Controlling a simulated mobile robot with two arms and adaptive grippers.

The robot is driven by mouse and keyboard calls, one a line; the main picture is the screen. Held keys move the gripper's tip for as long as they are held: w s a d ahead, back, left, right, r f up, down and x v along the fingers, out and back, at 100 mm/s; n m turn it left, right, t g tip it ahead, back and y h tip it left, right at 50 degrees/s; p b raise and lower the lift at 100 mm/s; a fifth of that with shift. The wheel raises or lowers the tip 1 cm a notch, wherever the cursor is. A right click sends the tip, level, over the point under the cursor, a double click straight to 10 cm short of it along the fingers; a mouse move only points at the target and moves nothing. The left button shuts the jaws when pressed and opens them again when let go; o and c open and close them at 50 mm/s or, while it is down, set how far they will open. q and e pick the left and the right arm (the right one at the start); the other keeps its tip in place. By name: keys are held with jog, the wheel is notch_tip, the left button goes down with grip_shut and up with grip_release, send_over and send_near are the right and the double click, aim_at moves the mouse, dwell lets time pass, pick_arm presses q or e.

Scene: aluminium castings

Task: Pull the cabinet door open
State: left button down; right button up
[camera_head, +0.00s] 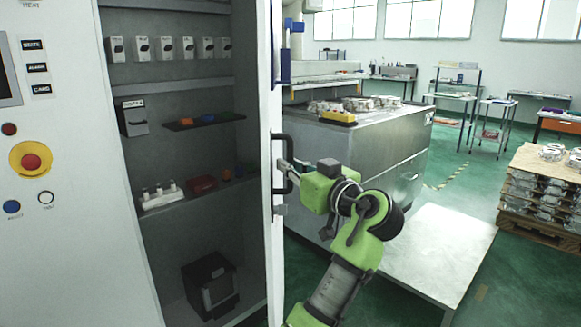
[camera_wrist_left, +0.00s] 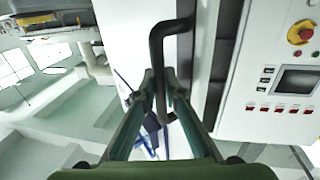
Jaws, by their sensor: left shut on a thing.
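The cabinet door (camera_head: 265,60) stands open, seen nearly edge-on to the right of the cabinet (camera_head: 70,230). Its dark bar handle (camera_head: 275,147) is on the door's right side. My left gripper (camera_head: 285,168) reaches the handle from the right and is shut on it. In the left wrist view the dark handle (camera_wrist_left: 157,55) runs down between the two fingers of the gripper (camera_wrist_left: 160,88). The fingers hide part of the handle. My right gripper is in neither view.
Inside the cabinet, a shelf (camera_head: 200,185) holds small items, and a dark box (camera_head: 210,285) sits at the bottom. A grey metal workbench (camera_head: 350,150) with castings stands behind my arm. A pallet (camera_head: 540,190) with castings is at the far right.

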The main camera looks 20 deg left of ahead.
pick_arm(q)
jog(key=shift+r, duration=0.15)
jog(key=c, duration=2.1)
grip_release()
jog(key=v, duration=0.7)
jog(key=shift+s+d, duration=0.15)
jog(key=shift+d, duration=0.05)
